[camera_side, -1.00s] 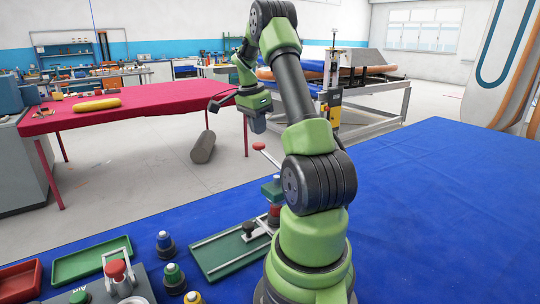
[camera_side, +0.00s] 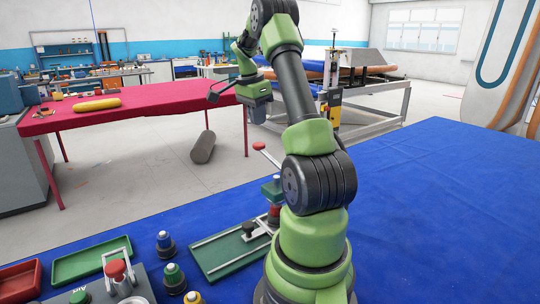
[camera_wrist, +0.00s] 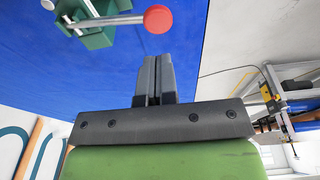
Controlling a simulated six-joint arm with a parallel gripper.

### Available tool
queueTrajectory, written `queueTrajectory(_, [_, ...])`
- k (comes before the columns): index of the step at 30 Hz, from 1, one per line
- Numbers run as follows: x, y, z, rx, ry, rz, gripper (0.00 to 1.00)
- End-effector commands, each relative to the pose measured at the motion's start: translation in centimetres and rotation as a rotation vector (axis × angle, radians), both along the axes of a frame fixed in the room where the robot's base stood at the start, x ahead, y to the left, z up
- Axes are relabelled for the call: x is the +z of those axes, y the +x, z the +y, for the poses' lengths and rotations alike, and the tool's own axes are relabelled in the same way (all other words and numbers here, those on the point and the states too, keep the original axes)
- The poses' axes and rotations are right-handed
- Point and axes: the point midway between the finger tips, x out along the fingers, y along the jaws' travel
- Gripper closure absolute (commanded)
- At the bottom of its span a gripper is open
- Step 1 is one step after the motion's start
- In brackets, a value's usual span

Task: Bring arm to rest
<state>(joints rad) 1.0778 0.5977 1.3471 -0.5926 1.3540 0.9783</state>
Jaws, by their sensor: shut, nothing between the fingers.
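My green and black arm rises from its base on the blue-covered table (camera_side: 440,190) and is bent over at the top. My gripper (camera_wrist: 155,75) is shut and empty in the wrist view, its two dark fingers together. In the side view my gripper hangs high, beyond the table's far edge, and its fingertips are hard to make out. In the wrist view a lever with a red ball knob (camera_wrist: 158,19) shows just past the fingertips, apart from them as far as I can tell.
A green press fixture (camera_side: 235,250) with a red-knobbed lever stands beside my base. Several valve pieces (camera_side: 165,245), a green tray (camera_side: 92,262) and a red tray (camera_side: 20,280) lie at the front left. A red table (camera_side: 150,103) stands beyond. The right side of the blue table is clear.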

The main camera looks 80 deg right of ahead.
Motion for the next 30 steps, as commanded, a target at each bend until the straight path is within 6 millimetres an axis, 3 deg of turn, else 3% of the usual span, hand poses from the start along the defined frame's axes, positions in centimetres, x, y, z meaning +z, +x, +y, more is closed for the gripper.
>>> queueTrajectory(11, [0.1, 0.1, 0.1, 0.004, -0.001, -0.001, 1.00])
queueTrajectory(14, [0.8, 1.1, 1.1, 0.064, -0.005, -0.015, 1.00])
queueTrajectory(16, [2.1, 2.6, 3.0, 0.165, -0.014, -0.040, 1.00])
queueTrajectory(20, [5.2, 6.1, 9.3, 0.478, -0.040, -0.110, 1.00])
queueTrajectory(23, [7.3, 7.6, 15.4, 0.760, -0.066, -0.173, 1.00])
queueTrajectory(26, [8.6, 7.6, 21.2, 1.035, -0.100, -0.238, 1.00])
queueTrajectory(30, [9.3, 5.7, 28.5, 1.408, -0.156, -0.337, 1.00])
